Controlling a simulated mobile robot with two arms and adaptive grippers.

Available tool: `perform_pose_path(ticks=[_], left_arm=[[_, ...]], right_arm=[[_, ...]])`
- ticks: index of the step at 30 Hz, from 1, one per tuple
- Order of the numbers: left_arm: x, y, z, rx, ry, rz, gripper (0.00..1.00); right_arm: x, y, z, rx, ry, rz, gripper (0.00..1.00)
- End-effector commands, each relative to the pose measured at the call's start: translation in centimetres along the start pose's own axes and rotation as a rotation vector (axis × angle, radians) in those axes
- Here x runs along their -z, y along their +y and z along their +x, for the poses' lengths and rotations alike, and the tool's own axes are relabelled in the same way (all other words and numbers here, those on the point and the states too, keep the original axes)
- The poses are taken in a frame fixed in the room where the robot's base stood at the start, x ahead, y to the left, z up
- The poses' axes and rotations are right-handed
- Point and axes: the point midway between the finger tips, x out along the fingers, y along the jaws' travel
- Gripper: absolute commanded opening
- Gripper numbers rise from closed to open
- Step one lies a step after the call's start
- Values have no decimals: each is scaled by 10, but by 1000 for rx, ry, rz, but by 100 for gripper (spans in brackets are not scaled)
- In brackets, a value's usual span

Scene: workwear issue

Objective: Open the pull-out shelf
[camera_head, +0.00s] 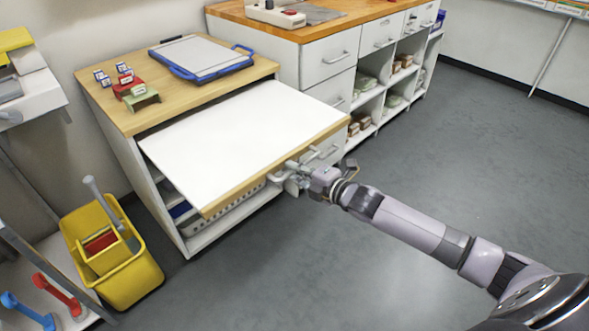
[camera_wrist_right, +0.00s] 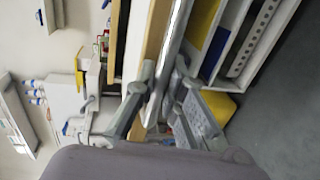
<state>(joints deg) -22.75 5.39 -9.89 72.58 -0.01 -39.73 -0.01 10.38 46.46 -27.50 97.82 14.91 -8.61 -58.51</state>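The pull-out shelf (camera_head: 235,135) is a white board with a wooden front edge, far out of the wooden-topped cabinet (camera_head: 100,105) in the head view. My right gripper (camera_head: 291,176) is at the right part of its front edge. In the right wrist view, the fingers of my right gripper (camera_wrist_right: 164,80) lie on both sides of a grey bar (camera_wrist_right: 172,45) along the wooden edge (camera_wrist_right: 154,45), and look closed on it. The exact contact is partly hidden. My left gripper is not in view.
A blue-edged board (camera_head: 203,58) and small boxes (camera_head: 130,85) lie on the cabinet top. A yellow mop bucket (camera_head: 125,280) stands at the lower left. Another cabinet with drawers (camera_head: 328,58) is at the back. The grey floor (camera_head: 430,140) at the right is free.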

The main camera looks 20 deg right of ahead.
Motion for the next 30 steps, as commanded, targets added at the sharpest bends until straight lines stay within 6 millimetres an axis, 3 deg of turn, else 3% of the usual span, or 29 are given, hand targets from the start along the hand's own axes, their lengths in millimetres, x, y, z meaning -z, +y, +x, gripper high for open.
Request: perform_pose_path(ticks=[9,20,23,30], left_arm=[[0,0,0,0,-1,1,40],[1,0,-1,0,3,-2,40],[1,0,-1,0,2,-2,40],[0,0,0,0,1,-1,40]], right_arm=[[0,0,0,1,0,0,31],[0,0,-2,1,0,0,31],[0,-2,-11,3,0,0,31],[0,-2,-51,5,0,0,31]])
